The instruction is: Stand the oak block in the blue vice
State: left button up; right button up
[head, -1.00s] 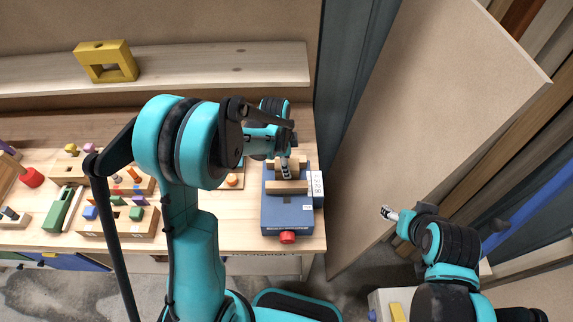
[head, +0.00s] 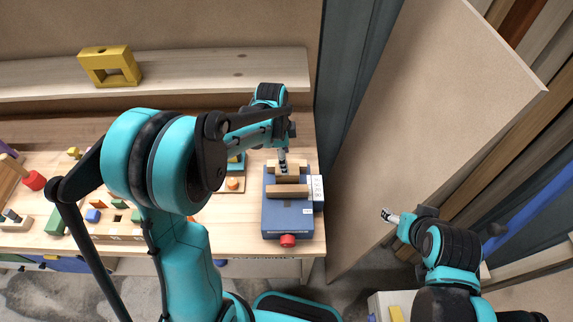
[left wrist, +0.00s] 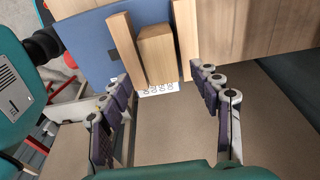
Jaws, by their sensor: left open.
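The blue vice (head: 290,217) sits at the right end of the bench, with two pale wooden jaws and a red knob. In the left wrist view its blue body (left wrist: 85,45) and both jaws show. The oak block (left wrist: 157,52) is between the jaws, close to one and with a narrow gap to the other; I cannot tell if it touches either. My left gripper (head: 283,164) is over the vice. In the left wrist view its fingers (left wrist: 160,82) are wide apart and empty, back from the block. My right gripper (head: 388,215) hangs right of the bench; its fingers are too small to judge.
A white marked card (head: 317,190) is at the vice's right side. A yellow frame block (head: 109,66) stands on the back shelf (head: 210,68). Trays of coloured pieces (head: 112,222) fill the bench's left. A large tan panel (head: 440,120) leans right of the bench.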

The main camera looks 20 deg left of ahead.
pick_arm(q)
jog(key=s+a+r+n+t, duration=0.1)
jog(key=s+r+n+t, duration=0.2)
jog(key=s+r+n, duration=0.6)
jog(key=s+a+r+n+t+y, duration=0.1)
jog(key=s+r+n+t, duration=0.1)
jog(key=s+n, duration=0.3)
jog(key=s+t, duration=0.1)
jog(key=s, duration=0.1)
jog(key=shift+s+n+t+p, duration=0.3)
jog(key=shift+s+n+t, duration=0.05)
jog(key=shift+n+t, duration=0.05)
